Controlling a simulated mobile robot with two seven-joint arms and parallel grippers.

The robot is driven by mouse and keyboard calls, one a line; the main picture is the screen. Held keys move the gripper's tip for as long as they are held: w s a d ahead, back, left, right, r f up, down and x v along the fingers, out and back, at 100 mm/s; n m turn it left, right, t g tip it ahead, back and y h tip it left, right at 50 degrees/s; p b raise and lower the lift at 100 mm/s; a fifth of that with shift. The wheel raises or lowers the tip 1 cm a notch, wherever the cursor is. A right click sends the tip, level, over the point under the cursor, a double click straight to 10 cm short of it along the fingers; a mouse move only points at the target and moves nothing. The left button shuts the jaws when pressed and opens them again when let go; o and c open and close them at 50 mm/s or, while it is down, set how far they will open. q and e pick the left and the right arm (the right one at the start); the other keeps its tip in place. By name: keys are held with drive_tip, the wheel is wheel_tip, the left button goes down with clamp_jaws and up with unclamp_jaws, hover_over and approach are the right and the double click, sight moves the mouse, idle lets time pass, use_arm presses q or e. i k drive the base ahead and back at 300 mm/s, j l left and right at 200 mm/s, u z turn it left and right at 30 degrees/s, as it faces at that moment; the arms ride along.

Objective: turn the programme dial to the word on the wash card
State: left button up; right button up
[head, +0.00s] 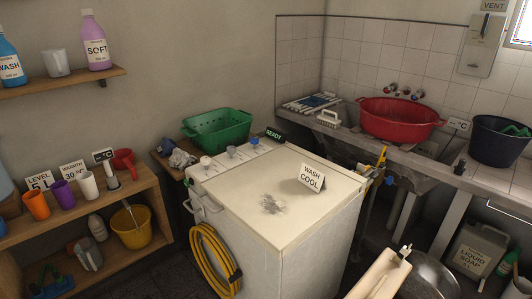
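The white washing machine (318,222) stands in the middle of the head view. A folded wash card (312,178) stands upright on its lid and reads "WASH COOL". Along the machine's back left edge is a control strip with a white knob (206,161), a grey knob (231,152) and another small knob (254,142). Which knob is the programme dial, and where each points, is too small to tell. A dark sign (274,135) reading "READY" is at the strip's far end.
A green basket (217,127) stands behind the machine. A yellow hose (214,262) hangs on its front left. Shelves with cups and a yellow bucket (131,226) are at left. A red basin (398,118) and dark bucket (499,141) are at right. The lid is mostly clear.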

sight(232, 151)
drive_tip(key=i+j+z, duration=0.1)
drive_tip(key=z, duration=0.35)
drive_tip(key=j+z, duration=0.15)
drive_tip(key=z, duration=0.35)
drive_tip(key=j+z, duration=0.2)
drive_tip(key=z, duration=0.25)
drive_tip(key=j+z, duration=0.25)
drive_tip(key=j, duration=0.3)
drive_tip(key=j+z, duration=0.3)
drive_tip(key=j, duration=0.2)
